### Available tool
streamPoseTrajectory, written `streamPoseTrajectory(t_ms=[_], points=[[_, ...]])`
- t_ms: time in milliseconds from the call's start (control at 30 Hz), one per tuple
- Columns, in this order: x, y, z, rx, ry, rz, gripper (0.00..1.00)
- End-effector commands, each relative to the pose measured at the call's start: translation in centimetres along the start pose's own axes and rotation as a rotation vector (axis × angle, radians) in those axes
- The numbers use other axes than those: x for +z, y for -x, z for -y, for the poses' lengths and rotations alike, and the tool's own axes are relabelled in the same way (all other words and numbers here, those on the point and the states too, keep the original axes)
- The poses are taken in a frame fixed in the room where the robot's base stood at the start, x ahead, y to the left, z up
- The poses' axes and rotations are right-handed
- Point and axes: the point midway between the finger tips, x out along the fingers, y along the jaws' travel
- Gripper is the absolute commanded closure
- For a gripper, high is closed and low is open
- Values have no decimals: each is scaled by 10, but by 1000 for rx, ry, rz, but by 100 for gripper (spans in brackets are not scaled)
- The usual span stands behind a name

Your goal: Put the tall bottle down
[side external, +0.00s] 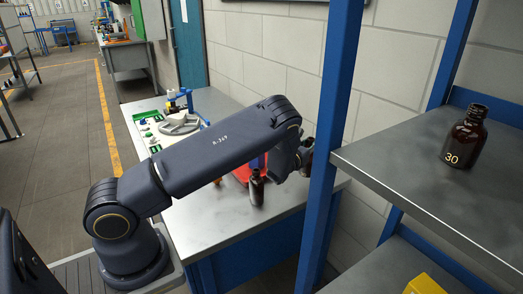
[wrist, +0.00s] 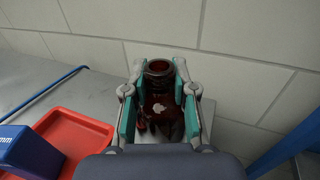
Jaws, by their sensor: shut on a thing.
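A dark amber bottle (wrist: 160,112) with an open round neck stands between the teal pads of my gripper (wrist: 158,98) in the wrist view. My gripper is shut on it, with one pad on each side. The bottle looks roughly upright; its base is hidden, so I cannot tell whether it touches the surface below. In the side external view my gripper (side external: 305,157) is at the right end of the workbench, partly hidden by the blue post. Only a little of the held bottle shows there.
Another amber bottle (side external: 257,189) stands on the workbench (side external: 215,228). A third, marked 30 (side external: 464,140), stands on the grey shelf (side external: 430,178). A red tray (wrist: 78,138) and blue bin (wrist: 28,153) lie left of my gripper. The blue post (side external: 326,150) and block wall (wrist: 245,60) are close.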

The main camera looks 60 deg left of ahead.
Motion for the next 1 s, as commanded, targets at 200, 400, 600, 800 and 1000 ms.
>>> streamPoseTrajectory(t_ms=[200, 400, 600, 800, 1000], points=[[-17, -14, 2, 1, 0, 2, 100], [-44, -14, 2, 0, 0, 2, 100], [-45, -14, 2, 0, 0, 3, 100], [-48, -14, 2, 0, 0, 3, 100], [-48, -13, 2, 0, 0, 2, 53]])
